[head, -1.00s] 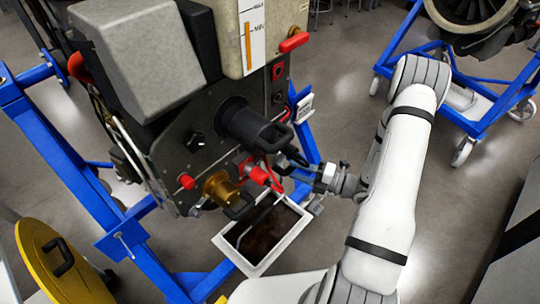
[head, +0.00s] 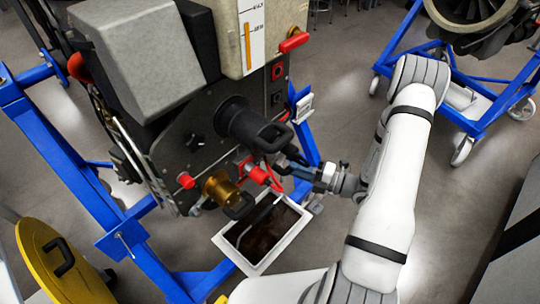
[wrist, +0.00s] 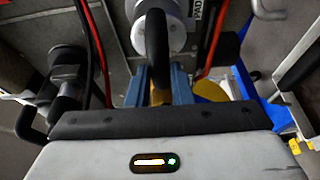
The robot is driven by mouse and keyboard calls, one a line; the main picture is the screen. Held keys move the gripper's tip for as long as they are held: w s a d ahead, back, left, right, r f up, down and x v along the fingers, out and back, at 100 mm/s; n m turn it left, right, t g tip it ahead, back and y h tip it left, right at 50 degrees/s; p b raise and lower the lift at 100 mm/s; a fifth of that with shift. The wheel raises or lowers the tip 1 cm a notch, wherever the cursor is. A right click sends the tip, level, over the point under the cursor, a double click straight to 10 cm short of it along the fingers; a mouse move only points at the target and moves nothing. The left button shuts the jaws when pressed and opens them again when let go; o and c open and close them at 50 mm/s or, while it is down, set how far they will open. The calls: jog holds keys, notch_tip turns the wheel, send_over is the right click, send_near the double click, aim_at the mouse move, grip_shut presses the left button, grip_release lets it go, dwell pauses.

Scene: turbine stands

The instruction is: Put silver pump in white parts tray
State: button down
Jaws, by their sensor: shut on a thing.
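The silver pump (wrist: 160,32) shows in the wrist view as a pale round body with a black loop handle. My gripper (wrist: 160,88) has its two blue-grey fingers closed on that handle. In the head view my gripper (head: 288,162) reaches in from the right, below a black cylinder with a handle (head: 250,127) on the engine panel. The pump is largely hidden there, and I cannot tell whether it is still seated in the panel. A white-rimmed tray (head: 285,251) with a dark inside stands below and left of my gripper.
The dark engine panel (head: 185,150) carries a brass part (head: 218,190), red fittings and red hoses close to my gripper. Blue stand beams (head: 75,170) run along the left. A yellow disc (head: 60,265) is at lower left. Open floor (head: 480,220) lies right of my arm.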

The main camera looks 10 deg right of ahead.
jog(key=shift+d, duration=0.2)
jog(key=shift+s+d, duration=0.4)
jog(key=shift+s, duration=0.1)
dwell(0.5)
jog(key=shift+s+d+p, duration=0.4)
jog(key=shift+s+d, duration=0.05)
jog(key=shift+s, duration=0.1)
jog(key=s+d+p, duration=0.1)
jog(key=s+d, duration=0.5)
jog(key=s, duration=0.1)
jog(key=shift+s+d+p, duration=0.25)
jog(key=shift+s+p, duration=0.05)
jog(key=shift+p, duration=0.05)
dwell(0.6)
jog(key=shift+w+r, duration=0.1)
dwell(0.3)
